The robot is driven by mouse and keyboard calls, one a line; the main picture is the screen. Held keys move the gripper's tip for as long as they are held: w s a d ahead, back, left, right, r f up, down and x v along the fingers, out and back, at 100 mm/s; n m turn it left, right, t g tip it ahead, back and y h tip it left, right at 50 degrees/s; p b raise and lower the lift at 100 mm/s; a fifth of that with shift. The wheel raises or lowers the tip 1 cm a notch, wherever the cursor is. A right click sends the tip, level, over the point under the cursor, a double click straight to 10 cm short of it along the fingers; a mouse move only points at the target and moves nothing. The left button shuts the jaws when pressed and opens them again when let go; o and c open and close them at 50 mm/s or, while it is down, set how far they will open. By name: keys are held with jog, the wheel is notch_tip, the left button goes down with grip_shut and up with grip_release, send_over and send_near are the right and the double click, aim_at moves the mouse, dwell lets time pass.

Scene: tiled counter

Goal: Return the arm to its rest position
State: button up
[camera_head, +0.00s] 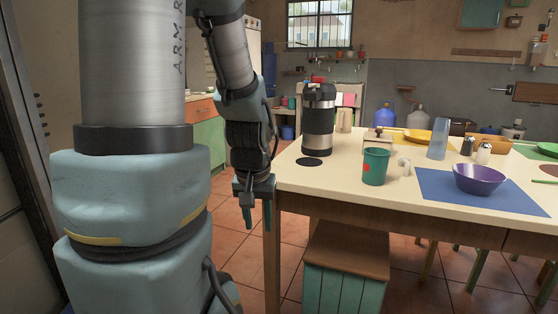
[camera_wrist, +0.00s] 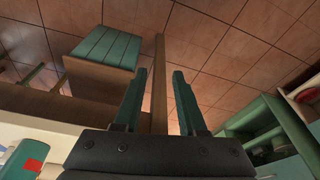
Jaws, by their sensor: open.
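My gripper (camera_head: 257,212) hangs beside the left front corner of the table in the head view, fingers pointing down. In the wrist view my gripper (camera_wrist: 158,95) shows two green fingers spread apart with nothing between them. Beyond them are the table leg and the tiled floor. My arm comes down from the top of the head view to the gripper, with my column at the left.
The table (camera_head: 340,180) carries a green cup (camera_head: 375,166), a black-and-steel flask (camera_head: 317,120) and a purple bowl (camera_head: 479,179) on a blue mat (camera_head: 440,192). A green stool (camera_head: 345,268) stands under its front edge. Tiled floor (camera_head: 228,240) lies open left of the table.

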jog(key=s+a+r+g+p, duration=0.1)
jog(key=s+a+r+p, duration=0.1)
jog(key=r+p, duration=1.6)
jog(key=shift+s+r+p, duration=0.35)
jog(key=shift+s+p, duration=0.1)
jog(key=shift+s, duration=0.15)
jog(key=shift+d, duration=0.1)
